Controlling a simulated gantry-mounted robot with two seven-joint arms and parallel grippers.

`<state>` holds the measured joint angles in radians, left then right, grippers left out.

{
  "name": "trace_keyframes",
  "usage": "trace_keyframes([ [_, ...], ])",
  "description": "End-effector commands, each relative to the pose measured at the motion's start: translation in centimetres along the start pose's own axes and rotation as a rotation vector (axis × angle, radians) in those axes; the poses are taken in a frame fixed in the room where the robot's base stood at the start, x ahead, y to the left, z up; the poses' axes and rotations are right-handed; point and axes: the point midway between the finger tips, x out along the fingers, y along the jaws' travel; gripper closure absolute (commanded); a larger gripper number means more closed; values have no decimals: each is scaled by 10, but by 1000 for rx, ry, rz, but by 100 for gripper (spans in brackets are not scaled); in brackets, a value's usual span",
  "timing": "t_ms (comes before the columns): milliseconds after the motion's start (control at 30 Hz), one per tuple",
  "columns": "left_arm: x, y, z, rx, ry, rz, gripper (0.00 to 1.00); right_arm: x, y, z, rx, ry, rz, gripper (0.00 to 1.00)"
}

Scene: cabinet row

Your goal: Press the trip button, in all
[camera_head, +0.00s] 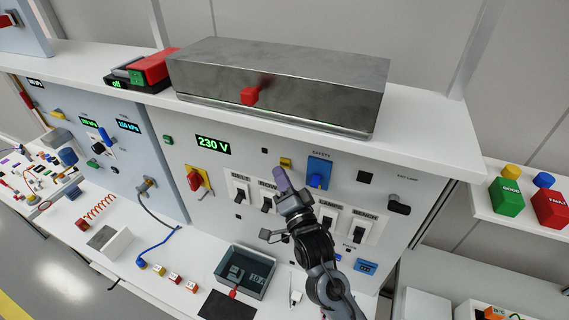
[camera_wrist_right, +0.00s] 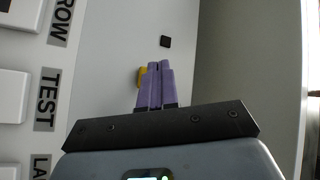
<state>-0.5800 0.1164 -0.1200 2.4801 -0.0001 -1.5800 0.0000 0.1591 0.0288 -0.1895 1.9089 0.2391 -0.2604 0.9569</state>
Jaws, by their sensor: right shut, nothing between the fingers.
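No label reading "trip" is legible. A small yellow button (camera_head: 286,162) sits on the upper middle of the white panel (camera_head: 225,165). A blue knob (camera_head: 314,180) on a blue plate marked SAFETY is to its right. My right gripper (camera_head: 281,172) is shut and empty, its purple fingertips just below the yellow button in the head view. In the right wrist view the fingers (camera_wrist_right: 158,66) partly cover a yellow part (camera_wrist_right: 141,76), with a small black square (camera_wrist_right: 165,42) beyond. I cannot tell whether the fingertips touch the button. My left gripper is out of view.
A red knob (camera_head: 195,180) is at left and a black lever (camera_head: 399,204) at right. A metal box (camera_head: 280,80) stands on the shelf above. An open grey bin (camera_head: 262,270) is below.

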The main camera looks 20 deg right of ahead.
Motion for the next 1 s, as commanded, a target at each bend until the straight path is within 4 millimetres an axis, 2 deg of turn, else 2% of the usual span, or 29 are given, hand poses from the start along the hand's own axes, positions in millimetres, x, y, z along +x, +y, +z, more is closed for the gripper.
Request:
trace_keyframes([
  [233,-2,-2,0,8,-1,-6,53,-4,-4,4,2,-2,0,100],
  [700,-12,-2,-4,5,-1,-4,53,-32,-24,23,1,-1,0,100],
  [1000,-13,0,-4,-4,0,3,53,-35,-25,26,0,0,0,100],
])
